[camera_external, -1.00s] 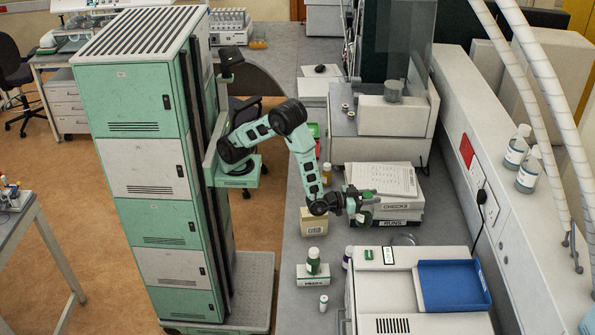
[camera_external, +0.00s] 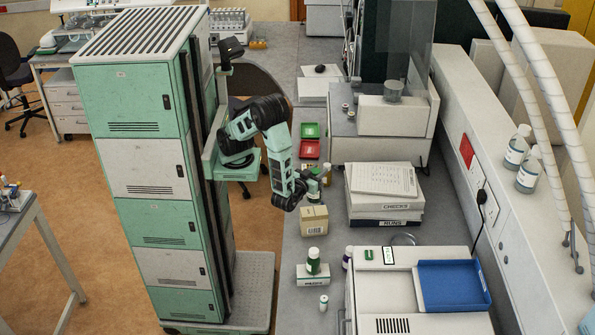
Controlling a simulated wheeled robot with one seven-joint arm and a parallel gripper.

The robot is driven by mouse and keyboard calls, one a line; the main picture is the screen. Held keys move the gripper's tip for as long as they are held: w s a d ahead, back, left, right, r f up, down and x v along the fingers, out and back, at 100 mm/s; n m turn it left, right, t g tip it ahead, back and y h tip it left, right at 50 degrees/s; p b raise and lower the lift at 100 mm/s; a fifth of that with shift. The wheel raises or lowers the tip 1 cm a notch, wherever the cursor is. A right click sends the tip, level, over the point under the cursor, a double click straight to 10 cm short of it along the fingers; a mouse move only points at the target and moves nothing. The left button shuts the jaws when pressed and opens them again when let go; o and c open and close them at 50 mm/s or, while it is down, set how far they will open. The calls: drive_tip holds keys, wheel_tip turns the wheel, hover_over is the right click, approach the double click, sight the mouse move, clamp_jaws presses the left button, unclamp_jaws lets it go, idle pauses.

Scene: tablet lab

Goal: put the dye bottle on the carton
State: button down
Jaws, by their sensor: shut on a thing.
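The carton (camera_external: 313,222) is a tan box with a printed label, on the grey bench left of the paper stack. My gripper (camera_external: 317,186) is over the carton's far side, pointing to the right. It is shut on a small bottle (camera_external: 314,197), which I take to be the dye bottle. The bottle looks upright, and my wrist and fingers hide much of it. I cannot tell whether its base touches the carton top or is slightly above it.
A green-capped bottle (camera_external: 313,262) stands on a white box (camera_external: 313,276) in front of the carton, near a small vial (camera_external: 323,303). Binders and papers (camera_external: 383,190) lie to the right. A green tray (camera_external: 310,130) and red tray (camera_external: 309,149) lie behind. A white machine (camera_external: 410,290) fills the front right.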

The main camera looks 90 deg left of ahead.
drive_tip(key=shift+f+p, duration=0.75)
drive_tip(key=shift+f, duration=2.25)
